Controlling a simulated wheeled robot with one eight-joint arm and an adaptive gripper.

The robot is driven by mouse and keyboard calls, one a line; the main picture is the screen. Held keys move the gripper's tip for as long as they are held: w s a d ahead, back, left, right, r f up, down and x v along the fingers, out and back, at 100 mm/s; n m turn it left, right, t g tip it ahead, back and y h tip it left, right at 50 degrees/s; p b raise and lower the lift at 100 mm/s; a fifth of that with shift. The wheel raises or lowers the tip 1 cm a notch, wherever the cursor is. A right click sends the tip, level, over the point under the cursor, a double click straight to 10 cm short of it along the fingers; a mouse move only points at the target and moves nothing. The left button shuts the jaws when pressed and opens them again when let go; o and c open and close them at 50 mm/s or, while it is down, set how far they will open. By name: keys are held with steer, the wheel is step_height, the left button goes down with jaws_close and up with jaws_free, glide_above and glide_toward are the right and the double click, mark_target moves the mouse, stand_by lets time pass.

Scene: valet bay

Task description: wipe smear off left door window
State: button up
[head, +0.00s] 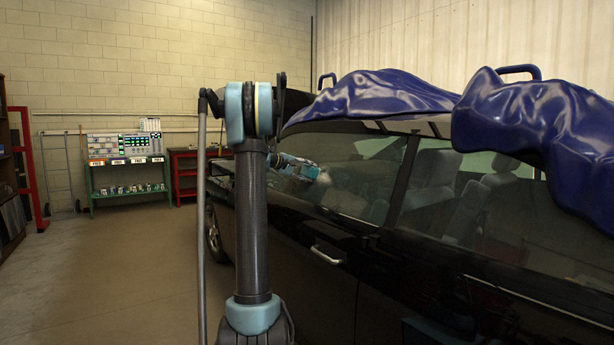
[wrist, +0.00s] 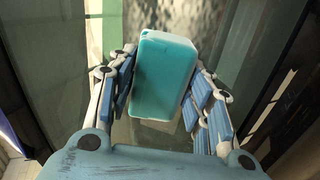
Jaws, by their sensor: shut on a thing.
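The left door window (head: 355,190) is the dark front side glass of a black car. My gripper (head: 312,172) is beside this glass in the head view. In the wrist view my gripper (wrist: 162,95) is shut on a teal and white sponge-like block (wrist: 166,68), with blue-padded fingers on both sides of it. A pale, mottled smear (wrist: 232,40) shows on the glass beyond the block. A pale patch next to my gripper in the head view may be the smear or the block. I cannot tell whether the block touches the glass.
Blue covers with handles (head: 375,95) lie over the car roof. A door handle (head: 326,256) sits below the window. The floor (head: 110,265) at left is clear.

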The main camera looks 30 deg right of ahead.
steer(key=shift+w, duration=0.3)
steer(key=shift+s+d, duration=0.15)
steer(key=shift+s, duration=1.15)
steer(key=shift+s+d, duration=0.1)
steer(key=shift+s, duration=4.15)
steer(key=shift+s+d, duration=0.15)
steer(key=shift+s, duration=0.8)
steer(key=shift+s+d, duration=0.1)
steer(key=shift+s, duration=0.8)
steer(key=shift+a+f, duration=0.2)
steer(key=shift+f, duration=0.15)
steer(key=shift+w+a+f, duration=0.1)
steer(key=shift+w+a, duration=0.05)
steer(key=shift+w, duration=2.3)
steer(key=shift+w+a+r, duration=0.1)
steer(key=shift+w+a, duration=0.05)
steer(key=shift+w, duration=2.35)
steer(key=shift+w+a+f, duration=0.1)
steer(key=shift+w+a, duration=0.05)
steer(key=shift+w, duration=2.3)
steer(key=shift+s, duration=0.1)
